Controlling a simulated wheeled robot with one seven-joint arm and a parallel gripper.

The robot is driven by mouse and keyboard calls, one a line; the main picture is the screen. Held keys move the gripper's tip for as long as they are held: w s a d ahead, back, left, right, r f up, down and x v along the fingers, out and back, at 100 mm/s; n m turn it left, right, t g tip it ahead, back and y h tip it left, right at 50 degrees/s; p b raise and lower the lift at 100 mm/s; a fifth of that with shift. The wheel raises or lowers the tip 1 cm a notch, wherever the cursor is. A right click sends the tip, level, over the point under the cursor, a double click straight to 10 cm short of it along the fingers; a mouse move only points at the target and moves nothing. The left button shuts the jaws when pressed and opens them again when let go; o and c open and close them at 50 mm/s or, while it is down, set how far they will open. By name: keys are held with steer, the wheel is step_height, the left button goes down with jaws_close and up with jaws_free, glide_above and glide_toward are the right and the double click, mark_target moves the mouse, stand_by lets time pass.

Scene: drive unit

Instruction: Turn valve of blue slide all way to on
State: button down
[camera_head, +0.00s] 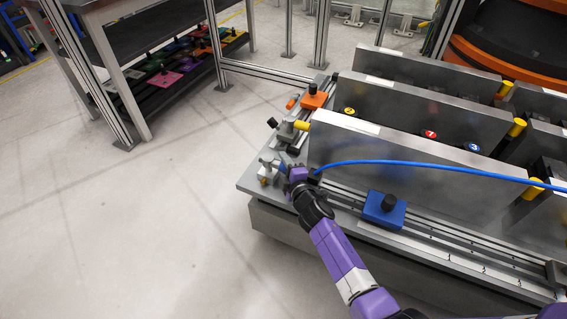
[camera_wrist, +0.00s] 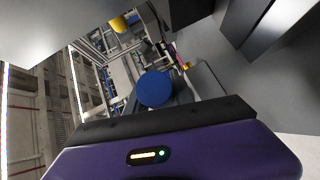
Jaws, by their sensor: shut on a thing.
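The blue slide (camera_head: 384,210), a blue block with a black knob, sits on the front rail of the metal table. At that rail's left end is a small grey valve assembly (camera_head: 268,166) with a brass-coloured part below it. My gripper (camera_head: 288,169) is at this valve, shut on its handle, which it mostly hides. In the wrist view a round blue handle end (camera_wrist: 155,88) shows just beyond the dark edge of my purple gripper body. The fingertips are not clear there, and the handle's exact angle cannot be told.
An orange slide (camera_head: 314,97) and a yellow-handled valve (camera_head: 301,125) are further back on the left edge. Tall metal plates (camera_head: 400,155) stand right of my gripper. A blue hose (camera_head: 430,164) crosses the front plate. Open floor (camera_head: 130,230) lies to the left.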

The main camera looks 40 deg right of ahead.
steer(key=shift+w+d+r+n+t+y+p, duration=0.15)
steer(key=shift+n+y+p, duration=0.15)
steer(key=shift+p, duration=0.75)
steer(key=shift+s+d+r+n+t+y+p, duration=0.15)
steer(key=shift+y+p, duration=0.25)
steer(key=shift+p, duration=0.6)
steer(key=y+p, duration=0.1)
steer(key=n+p, duration=0.1)
steer(key=shift+w+d+f+n+y+p, duration=0.15)
steer(key=shift+w+f+n+y+p, duration=0.1)
steer(key=shift+w+y+p, duration=0.15)
steer(key=shift+w+d+f+n+t+y, duration=0.1)
steer(key=shift+w+n+t+y, duration=0.1)
steer(key=shift+n+y, duration=0.35)
steer(key=shift+w+d+f+n+t+y, duration=0.1)
steer(key=shift+n+t+y, duration=0.2)
steer(key=shift+y, duration=0.45)
steer(key=shift+w+n+y+b, duration=0.3)
steer(key=shift+n+y+b, duration=0.35)
steer(key=shift+n+y, duration=0.45)
steer(key=shift+r, duration=0.1)
steer(key=c, duration=1.4)
jaws_free()
steer(key=shift+w, duration=0.1)
steer(key=shift+o, duration=0.2)
